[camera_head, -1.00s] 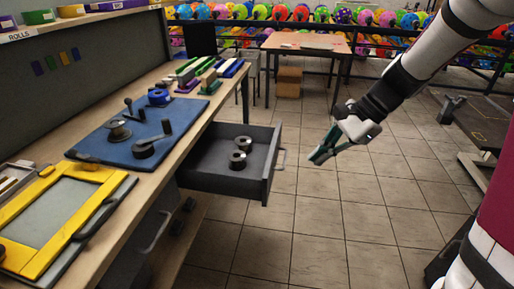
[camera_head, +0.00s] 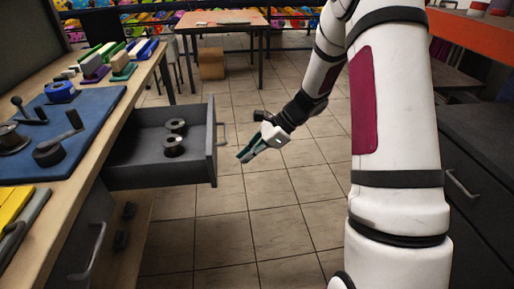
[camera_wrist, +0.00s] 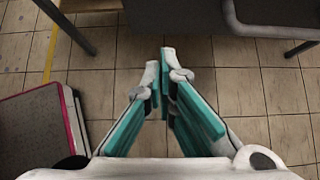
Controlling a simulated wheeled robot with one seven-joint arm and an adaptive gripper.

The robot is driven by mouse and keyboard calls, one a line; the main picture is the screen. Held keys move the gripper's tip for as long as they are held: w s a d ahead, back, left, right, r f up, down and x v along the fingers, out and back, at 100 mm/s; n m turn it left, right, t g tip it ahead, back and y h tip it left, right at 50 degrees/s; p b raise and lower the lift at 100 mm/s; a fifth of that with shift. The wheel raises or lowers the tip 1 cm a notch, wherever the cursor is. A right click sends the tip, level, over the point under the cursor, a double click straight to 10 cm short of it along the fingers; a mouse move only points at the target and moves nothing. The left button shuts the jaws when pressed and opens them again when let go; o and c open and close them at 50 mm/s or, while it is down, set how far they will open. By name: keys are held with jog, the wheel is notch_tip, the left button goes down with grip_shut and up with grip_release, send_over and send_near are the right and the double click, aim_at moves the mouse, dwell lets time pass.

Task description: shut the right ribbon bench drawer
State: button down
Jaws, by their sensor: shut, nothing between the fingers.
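The right ribbon bench drawer (camera_head: 160,158) is pulled out from the bench. Two dark spools lie inside it, one a spool (camera_head: 175,126) and one a nearer spool (camera_head: 173,146). Its front panel (camera_head: 211,140) faces right and carries a bar handle (camera_head: 222,134). My gripper (camera_head: 243,157) is to the right of the drawer front, apart from it, with its fingers together and empty, pointing down to the left. In the wrist view my gripper (camera_wrist: 165,75) has its teal fingers close together over floor tiles. A grey panel with a curved bar (camera_wrist: 270,25) shows at the top right there.
The bench top (camera_head: 75,150) holds a blue mat (camera_head: 90,112) with winders and a yellow frame (camera_head: 12,205). Below is another handle (camera_head: 92,250). A small table (camera_head: 222,27) stands at the back. Tiled floor (camera_head: 215,235) is free right of the drawer. Dark cabinets (camera_head: 480,170) stand at right.

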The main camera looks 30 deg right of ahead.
aim_at(125, 170)
jog(key=shift+w+a+f+b, duration=0.1)
jog(key=shift+w+a+f, duration=0.2)
jog(key=shift+a, duration=0.6)
jog(key=shift+w+a+f+b, duration=0.15)
jog(key=shift+w+a+f, duration=0.15)
jog(key=shift+a, duration=0.6)
jog(key=shift+w+a+f+b, duration=0.1)
jog(key=shift+w+a+f, duration=0.15)
jog(key=shift+a, duration=0.65)
jog(key=w+a, duration=0.3)
jog(key=a, duration=0.6)
jog(key=w+a+p, duration=0.1)
jog(key=w+a, duration=0.2)
jog(key=a, duration=0.6)
jog(key=w+a, duration=0.3)
jog(key=a, duration=0.7)
jog(key=shift+r, duration=0.1)
jog(key=shift+a, duration=0.15)
